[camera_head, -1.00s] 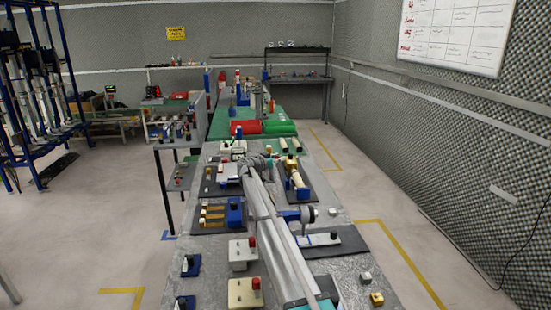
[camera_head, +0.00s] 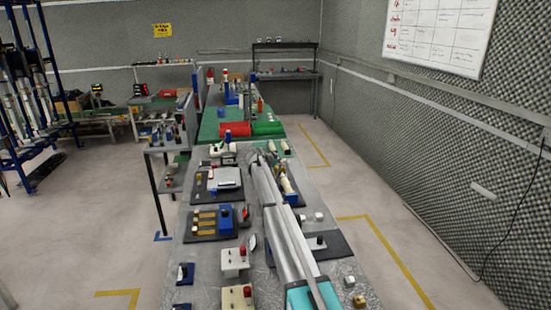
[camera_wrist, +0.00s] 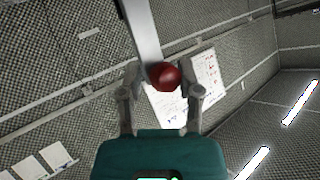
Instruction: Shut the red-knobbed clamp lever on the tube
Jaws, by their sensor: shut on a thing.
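In the wrist view, my gripper (camera_wrist: 164,80) has its two grey fingers closed around the red knob (camera_wrist: 165,76). A pale grey lever bar (camera_wrist: 145,30) runs from the knob to the top edge of that view. The lever's pivot, the clamp and the tube are out of the wrist view. In the head view, my long silver arm crosses the bench and hides part of it. I cannot make out the fingers, the held knob or the tube there with certainty.
The long bench (camera_head: 335,265) carries several fixtures. A blue fixture (camera_head: 227,219) and a white block with a red knob (camera_head: 234,260) stand left of my arm. Small knobbed blocks (camera_head: 359,301) sit at the front right. The floor right of the bench is clear.

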